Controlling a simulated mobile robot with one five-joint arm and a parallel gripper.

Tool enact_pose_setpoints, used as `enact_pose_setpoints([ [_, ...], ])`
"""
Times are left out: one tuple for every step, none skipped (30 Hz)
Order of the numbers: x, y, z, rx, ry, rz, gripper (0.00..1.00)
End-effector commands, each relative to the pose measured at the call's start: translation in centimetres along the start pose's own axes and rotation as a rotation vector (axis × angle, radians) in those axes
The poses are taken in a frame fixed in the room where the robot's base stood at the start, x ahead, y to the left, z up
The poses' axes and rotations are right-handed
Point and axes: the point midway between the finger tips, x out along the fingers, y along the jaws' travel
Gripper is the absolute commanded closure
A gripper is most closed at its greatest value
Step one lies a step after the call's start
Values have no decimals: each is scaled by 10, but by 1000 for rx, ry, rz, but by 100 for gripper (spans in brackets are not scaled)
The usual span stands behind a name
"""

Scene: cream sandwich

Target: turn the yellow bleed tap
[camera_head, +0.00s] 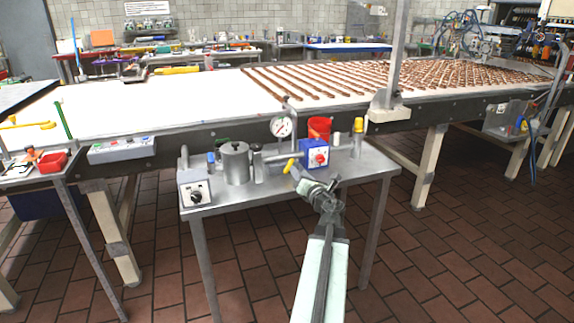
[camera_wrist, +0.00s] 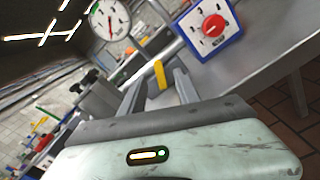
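The yellow bleed tap (camera_head: 289,165) is a small yellow lever beside the blue box on the small metal table. In the wrist view the tap (camera_wrist: 160,74) shows upright and slightly tilted, between the two finger lines. My gripper (camera_head: 299,169) is at the tap, reaching in from the front. In the wrist view my gripper (camera_wrist: 158,82) has its two grey fingers apart, one on each side of the tap. A gap shows between the tap and the fingers; I cannot tell if either touches it. The pipe under the tap is mostly hidden.
A blue box with a red knob (camera_head: 314,153) stands just right of the tap. A round gauge (camera_head: 281,127) rises behind it. A metal pot (camera_head: 236,163) and a white box with a black knob (camera_head: 194,190) stand left. A conveyor (camera_head: 200,100) runs behind the table (camera_head: 250,199).

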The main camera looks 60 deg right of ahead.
Motion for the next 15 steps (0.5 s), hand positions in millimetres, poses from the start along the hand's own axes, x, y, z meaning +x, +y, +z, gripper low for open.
enact_pose_setpoints([
  [7,1,0,0,1,2,62],
  [12,1,0,1,1,3,62],
  [18,1,-1,1,2,4,62],
  [24,2,-1,1,2,5,62],
  [29,2,-1,1,3,6,62],
  [38,3,-1,1,3,6,62],
  [44,3,-1,1,3,6,62],
  [50,3,-1,1,3,6,62],
  [57,3,-2,1,3,7,62],
  [62,4,-2,1,3,7,62],
  [67,4,-2,1,4,8,62],
  [71,5,-2,1,3,8,62],
  [74,5,-2,1,3,7,62],
  [75,5,-3,1,3,7,62],
  [76,5,-3,1,3,6,62],
])
